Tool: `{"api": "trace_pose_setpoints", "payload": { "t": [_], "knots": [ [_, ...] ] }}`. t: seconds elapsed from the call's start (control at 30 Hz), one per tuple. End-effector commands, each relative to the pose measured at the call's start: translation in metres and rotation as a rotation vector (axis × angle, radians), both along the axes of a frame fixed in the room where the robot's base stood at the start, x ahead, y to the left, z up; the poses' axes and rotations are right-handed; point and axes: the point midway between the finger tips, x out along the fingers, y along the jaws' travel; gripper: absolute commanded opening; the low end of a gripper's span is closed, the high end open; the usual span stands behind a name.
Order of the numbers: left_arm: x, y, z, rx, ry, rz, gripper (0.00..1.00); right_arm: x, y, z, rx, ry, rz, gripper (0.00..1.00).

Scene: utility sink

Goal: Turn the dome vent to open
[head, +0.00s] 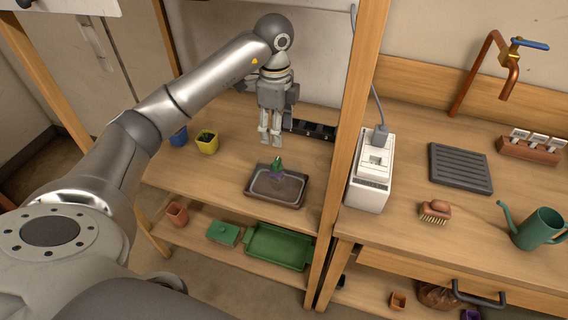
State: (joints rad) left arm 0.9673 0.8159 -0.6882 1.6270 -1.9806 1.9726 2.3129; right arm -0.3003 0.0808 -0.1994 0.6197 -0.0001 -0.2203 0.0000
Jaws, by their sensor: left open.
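A dark tray (262,194) with a pale rim line lies on the wooden bench at middle. A small green piece (278,163) with a purplish part under it shows over the tray's middle. It may be the dome vent, but it is too small to tell, and I cannot make out a clear dome. My left gripper (270,138) points down above and behind the tray. My right gripper is not in view.
Yellow (207,142) and blue (179,136) pots stand left of the tray, with a black module (312,129) behind it. A wooden post (345,140) and a white box (368,190) with a plug stand to the right. A green tray (280,247) sits on the lower shelf.

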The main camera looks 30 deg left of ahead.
Motion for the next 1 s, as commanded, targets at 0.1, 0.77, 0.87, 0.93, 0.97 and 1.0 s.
{"api": "trace_pose_setpoints", "payload": {
  "t": [0.1, 0.77, 0.87, 0.93, 0.97, 1.0],
  "knots": [
    [0.0, 0.002, -0.002, 0.003, 0.005, 0.04, 0.51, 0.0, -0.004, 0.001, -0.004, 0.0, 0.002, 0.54],
    [0.0, 0.002, -0.101, 0.004, 0.005, 0.039, 0.51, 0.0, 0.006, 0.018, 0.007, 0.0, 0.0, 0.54],
    [0.0, 0.002, -0.106, 0.003, 0.003, 0.038, 0.51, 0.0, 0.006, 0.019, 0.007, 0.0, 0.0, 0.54],
    [0.0, 0.002, -0.107, 0.004, 0.003, 0.038, 0.51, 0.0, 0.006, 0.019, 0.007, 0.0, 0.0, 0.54],
    [0.0, 0.002, -0.108, 0.004, 0.003, 0.038, 0.51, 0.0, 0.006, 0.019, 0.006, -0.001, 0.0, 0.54],
    [0.0, 0.002, -0.108, 0.004, 0.003, 0.038, 0.51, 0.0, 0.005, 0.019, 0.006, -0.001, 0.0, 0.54]
  ]
}}
